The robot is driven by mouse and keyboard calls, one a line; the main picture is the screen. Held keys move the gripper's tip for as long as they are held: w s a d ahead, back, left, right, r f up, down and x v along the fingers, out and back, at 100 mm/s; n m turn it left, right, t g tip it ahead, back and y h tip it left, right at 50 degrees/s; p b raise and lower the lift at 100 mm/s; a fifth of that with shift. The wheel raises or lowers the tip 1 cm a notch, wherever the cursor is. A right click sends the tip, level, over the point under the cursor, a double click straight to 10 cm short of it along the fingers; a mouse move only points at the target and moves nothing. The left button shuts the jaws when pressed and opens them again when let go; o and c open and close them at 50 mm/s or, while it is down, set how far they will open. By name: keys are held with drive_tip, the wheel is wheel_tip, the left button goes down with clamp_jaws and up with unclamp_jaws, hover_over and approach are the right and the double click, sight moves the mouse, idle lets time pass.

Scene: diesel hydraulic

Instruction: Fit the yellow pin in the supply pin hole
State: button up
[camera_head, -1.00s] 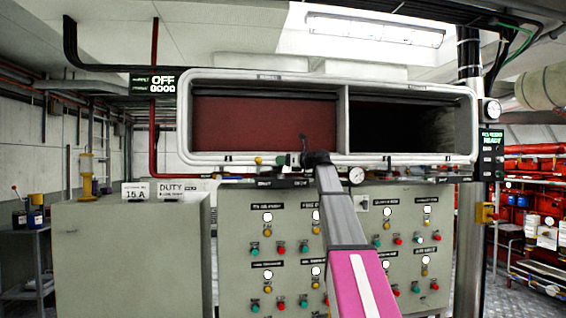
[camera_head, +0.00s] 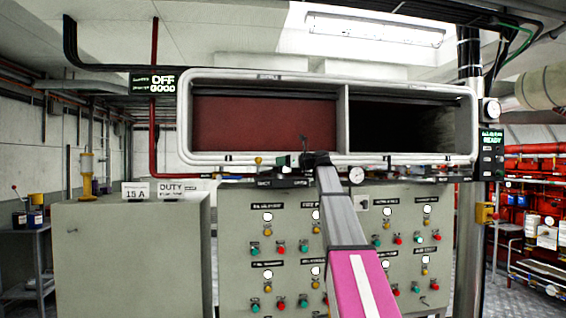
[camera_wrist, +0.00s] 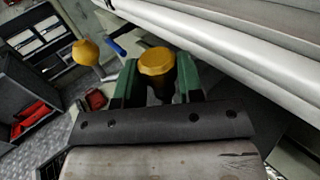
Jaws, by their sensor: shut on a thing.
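In the wrist view, my gripper (camera_wrist: 158,88) has two green fingers closed around a yellow pin (camera_wrist: 157,62) with a broad round top. The lower part of the pin is hidden by the fingers and the gripper body. I cannot pick out the supply pin hole in either view.
A pale rounded rail (camera_wrist: 230,45) runs close to the right of the fingers. A yellow knob (camera_wrist: 86,52) stands to their left, beside a blue handle (camera_wrist: 116,47). The framed box (camera_head: 344,120) is above a control panel (camera_head: 285,225) with several buttons. A grey cabinet (camera_head: 130,260) stands left.

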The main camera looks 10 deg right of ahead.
drive_tip(key=shift+f, duration=1.2)
idle(0.3)
drive_tip(key=o, duration=1)
drive_tip(key=shift+o, duration=0.2)
